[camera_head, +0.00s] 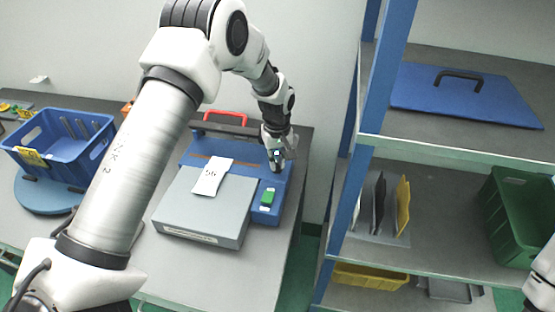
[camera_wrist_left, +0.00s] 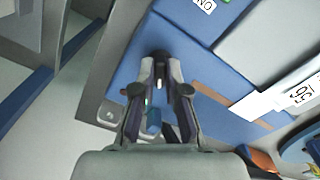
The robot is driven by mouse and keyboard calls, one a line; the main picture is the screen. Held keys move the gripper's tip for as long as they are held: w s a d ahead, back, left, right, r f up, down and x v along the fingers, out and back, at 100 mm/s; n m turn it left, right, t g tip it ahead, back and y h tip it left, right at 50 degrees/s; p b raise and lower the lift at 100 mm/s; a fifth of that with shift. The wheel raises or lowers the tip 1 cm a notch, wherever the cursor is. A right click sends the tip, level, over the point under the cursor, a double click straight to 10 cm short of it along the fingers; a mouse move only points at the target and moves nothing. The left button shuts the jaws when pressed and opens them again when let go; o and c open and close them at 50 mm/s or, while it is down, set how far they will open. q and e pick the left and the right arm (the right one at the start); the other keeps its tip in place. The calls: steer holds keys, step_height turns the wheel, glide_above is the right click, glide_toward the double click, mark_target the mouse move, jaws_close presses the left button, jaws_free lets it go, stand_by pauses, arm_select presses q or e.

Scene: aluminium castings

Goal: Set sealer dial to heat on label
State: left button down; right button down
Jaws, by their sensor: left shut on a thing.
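The blue sealer (camera_head: 202,154) stands on the grey table with a red handle at its back; its blue top also fills the left wrist view (camera_wrist_left: 122,75). My left gripper (camera_head: 277,163) points down at the sealer's right side, behind a green switch (camera_head: 268,197). In the left wrist view the fingers (camera_wrist_left: 160,68) are shut on a small dark part at the sealer's surface, apparently the dial. The fingers hide most of it, so its setting cannot be read. A white label with partly cut-off letters (camera_wrist_left: 205,4) shows at the top edge.
A grey box (camera_head: 200,208) lies at the sealer's front, with a white tag marked 56 (camera_head: 211,176) on it. A blue crate (camera_head: 62,145) stands at the left on a round blue base. A blue-framed shelf (camera_head: 365,110) rises close to the right of the table.

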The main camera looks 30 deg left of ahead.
arm_select(q)
steer(key=m, duration=0.5)
steer(key=shift+s+f+m, duration=0.15)
steer(key=shift+f+m, duration=0.1)
steer(key=shift+m, duration=0.05)
steer(key=m, duration=0.4)
steer(key=shift+m, duration=0.3)
steer(key=c, duration=1.3)
jaws_free()
steer(key=shift+c, duration=0.2)
steer(key=shift+o, duration=0.7)
steer(key=shift+w, duration=0.25)
steer(key=shift+r, duration=0.1)
